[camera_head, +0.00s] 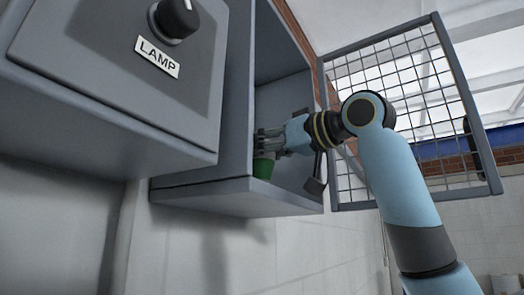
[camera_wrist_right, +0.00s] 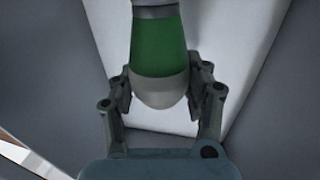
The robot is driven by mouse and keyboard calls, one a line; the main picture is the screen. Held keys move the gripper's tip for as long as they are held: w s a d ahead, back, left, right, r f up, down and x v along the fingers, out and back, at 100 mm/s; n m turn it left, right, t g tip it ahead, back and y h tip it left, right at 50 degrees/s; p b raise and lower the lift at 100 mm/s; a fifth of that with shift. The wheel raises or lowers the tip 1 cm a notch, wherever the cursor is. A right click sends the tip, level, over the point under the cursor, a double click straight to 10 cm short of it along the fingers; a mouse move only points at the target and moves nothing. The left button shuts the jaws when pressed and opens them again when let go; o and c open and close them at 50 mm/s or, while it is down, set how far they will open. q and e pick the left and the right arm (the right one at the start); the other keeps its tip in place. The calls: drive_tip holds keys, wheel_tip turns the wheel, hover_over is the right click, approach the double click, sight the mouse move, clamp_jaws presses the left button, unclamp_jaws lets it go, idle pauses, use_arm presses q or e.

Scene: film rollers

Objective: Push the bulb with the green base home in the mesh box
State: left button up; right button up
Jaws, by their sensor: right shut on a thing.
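The mesh box (camera_head: 240,197) is a grey wall cabinet, and its mesh door (camera_head: 345,85) stands open to the right. The bulb with the green base (camera_head: 263,168) is inside, low near the left wall. My right gripper (camera_head: 266,143) reaches in and is shut on the bulb, hiding its upper part. In the right wrist view the bulb (camera_wrist_right: 158,45) shows a green body and a pale rounded end between the fingers (camera_wrist_right: 160,82). A grey collar lies past the green. How deep the bulb sits is hidden. My left gripper is not in view.
A grey panel box (camera_head: 110,75) with a black knob (camera_head: 175,17) and a LAMP label (camera_head: 157,57) hangs to the left, close to the cabinet. The cabinet's walls are near my right gripper. The space below the cabinet looks clear.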

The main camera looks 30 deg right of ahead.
drive_tip(key=shift+f+b, duration=0.35)
drive_tip(key=shift+f, duration=0.25)
idle(0.9)
drive_tip(key=o, duration=1.8)
drive_tip(key=shift+r, duration=0.15)
drive_tip(key=shift+c, duration=0.2)
drive_tip(key=shift+r+p, duration=0.9)
drive_tip(key=shift+r, duration=2.6)
